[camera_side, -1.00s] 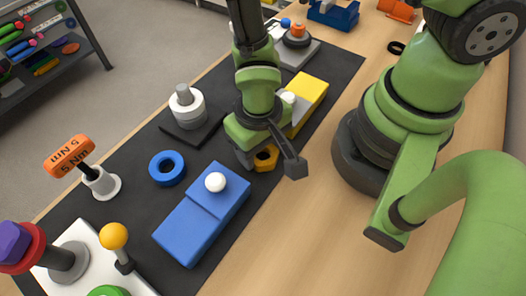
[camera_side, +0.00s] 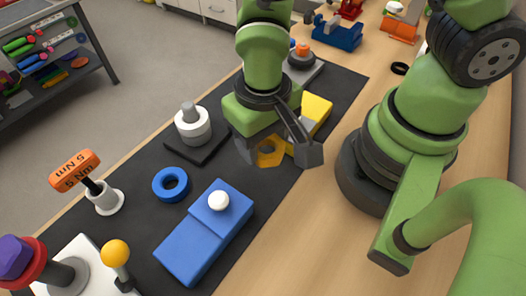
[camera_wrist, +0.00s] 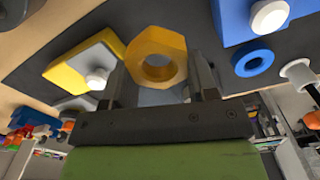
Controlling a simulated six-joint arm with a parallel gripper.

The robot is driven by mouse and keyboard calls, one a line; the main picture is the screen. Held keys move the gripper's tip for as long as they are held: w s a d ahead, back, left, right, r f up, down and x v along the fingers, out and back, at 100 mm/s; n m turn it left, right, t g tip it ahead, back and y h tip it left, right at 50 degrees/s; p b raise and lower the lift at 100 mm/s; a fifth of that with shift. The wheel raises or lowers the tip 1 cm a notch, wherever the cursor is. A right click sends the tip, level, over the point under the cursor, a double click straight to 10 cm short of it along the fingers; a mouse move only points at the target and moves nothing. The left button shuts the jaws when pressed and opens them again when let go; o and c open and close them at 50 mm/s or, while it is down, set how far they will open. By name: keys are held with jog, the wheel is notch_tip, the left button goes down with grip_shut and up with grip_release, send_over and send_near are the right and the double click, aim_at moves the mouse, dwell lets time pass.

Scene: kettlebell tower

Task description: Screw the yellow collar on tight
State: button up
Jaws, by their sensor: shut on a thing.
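The yellow collar (camera_side: 271,157) is a six-sided ring with a round hole. My gripper (camera_side: 266,150) is shut on it, with one finger on each side. The wrist view shows the collar (camera_wrist: 145,43) between the two fingertips of my gripper (camera_wrist: 158,75). It appears held above the dark mat, left of the yellow block in the side view. A grey post (camera_side: 187,108) with white rings (camera_side: 193,126) stands upright on a black plate, left of my gripper and apart from the collar. Its thread cannot be made out.
A yellow block (camera_side: 318,107) stands just right of my gripper. A blue block (camera_side: 204,228) with a white knob and a blue ring (camera_side: 171,184) lie nearer the camera. An orange 5 Nm tool (camera_side: 76,170) stands in a white holder at the left.

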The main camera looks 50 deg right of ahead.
notch_tip(320, 180, up, 2)
notch_tip(320, 180, up, 7)
jog(key=m, duration=0.7)
send_over(189, 102)
jog(key=shift+s+f, duration=0.1)
jog(key=shift+s, duration=0.1)
jog(key=shift+w+d+r+m, duration=0.1)
jog(key=shift+w+r+m, duration=0.25)
jog(key=shift+m, duration=0.15)
jog(key=shift+f, duration=2.85)
jog(key=shift+f, duration=2.15)
